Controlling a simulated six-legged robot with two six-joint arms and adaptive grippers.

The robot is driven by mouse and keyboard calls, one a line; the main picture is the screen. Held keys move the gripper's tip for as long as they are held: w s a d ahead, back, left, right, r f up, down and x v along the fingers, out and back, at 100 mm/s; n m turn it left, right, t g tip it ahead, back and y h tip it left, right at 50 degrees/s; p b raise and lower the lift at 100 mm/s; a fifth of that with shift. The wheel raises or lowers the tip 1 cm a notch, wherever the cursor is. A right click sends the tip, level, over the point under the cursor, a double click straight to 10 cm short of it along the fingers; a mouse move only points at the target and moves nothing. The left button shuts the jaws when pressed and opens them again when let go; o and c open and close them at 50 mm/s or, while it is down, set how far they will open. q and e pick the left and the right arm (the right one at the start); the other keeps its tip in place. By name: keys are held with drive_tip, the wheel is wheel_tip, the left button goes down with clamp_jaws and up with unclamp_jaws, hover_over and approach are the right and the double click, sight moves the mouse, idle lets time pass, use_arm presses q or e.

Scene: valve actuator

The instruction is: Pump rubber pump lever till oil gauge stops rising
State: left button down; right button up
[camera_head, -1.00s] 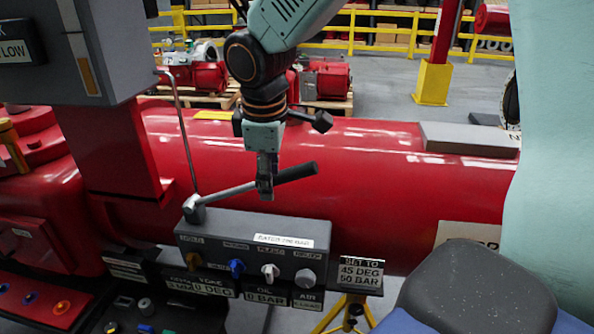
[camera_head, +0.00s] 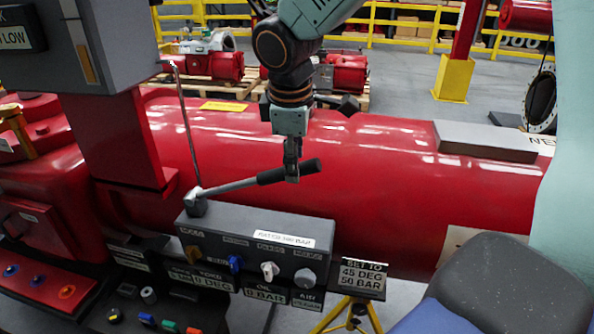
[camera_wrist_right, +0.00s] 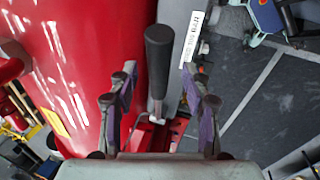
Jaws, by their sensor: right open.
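The pump lever, a metal rod with a black rubber grip (camera_head: 272,176), rises to the right from its pivot (camera_head: 196,205) on the grey control box (camera_head: 262,226). My right gripper (camera_head: 292,168) is above the red cylinder, with its fingers at the rubber grip. In the right wrist view the black grip (camera_wrist_right: 158,55) lies between the two open fingers of the right gripper (camera_wrist_right: 159,72), with a gap on each side. A vertical gauge strip (camera_head: 78,42) with a yellowish column shows on the grey cabinet at upper left. My left gripper is not in view.
The red cylinder (camera_head: 400,190) lies close behind the lever. Several knobs, including a blue one (camera_head: 236,264), sit on the box front. A sign (camera_head: 362,277) reading 45 DEG, 50 BAR is at its right. A thin rod (camera_head: 187,130) stands left of the gripper.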

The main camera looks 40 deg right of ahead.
drive_tip(key=x, duration=0.3)
drive_tip(key=shift+w+d+f, duration=0.15)
drive_tip(key=shift+f, duration=0.1)
drive_tip(key=shift+s+d+f, duration=0.15)
drive_tip(key=shift+s+d, duration=0.05)
drive_tip(key=shift+s, duration=0.05)
drive_tip(key=shift+a, duration=0.25)
drive_tip(key=shift+w+a, duration=0.1)
drive_tip(key=shift+w, duration=0.15)
drive_tip(key=shift+c, duration=1.4)
drive_tip(key=shift+d, duration=0.25)
drive_tip(key=shift+c, duration=1.4)
drive_tip(key=shift+s, duration=0.1)
clamp_jaws()
